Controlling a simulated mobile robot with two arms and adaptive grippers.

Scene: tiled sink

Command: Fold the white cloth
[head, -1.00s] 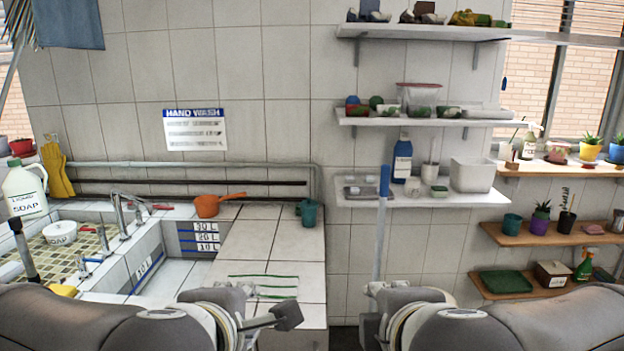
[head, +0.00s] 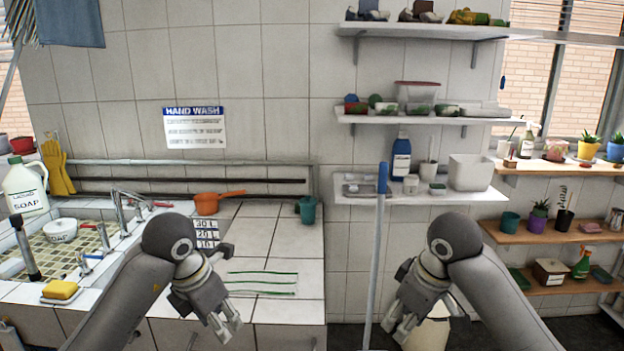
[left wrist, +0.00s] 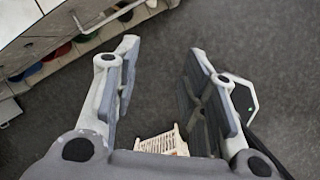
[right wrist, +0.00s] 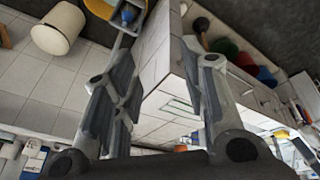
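The white cloth (head: 262,284) with green stripes lies flat on the tiled counter, left of centre in the head view. My left gripper (head: 229,327) is at the counter's front, nearer to me than the cloth and below it in the picture, apart from it. My right gripper (head: 398,328) hangs right of the counter, away from the cloth. In the right wrist view its fingers (right wrist: 166,60) are spread and hold nothing.
A teal cup (head: 307,210) and an orange pan (head: 212,202) stand at the counter's back. The sink (head: 110,240) is at left. A blue-topped pole (head: 378,250) stands upright beside my right gripper. A pale bin (head: 428,334) is behind that gripper.

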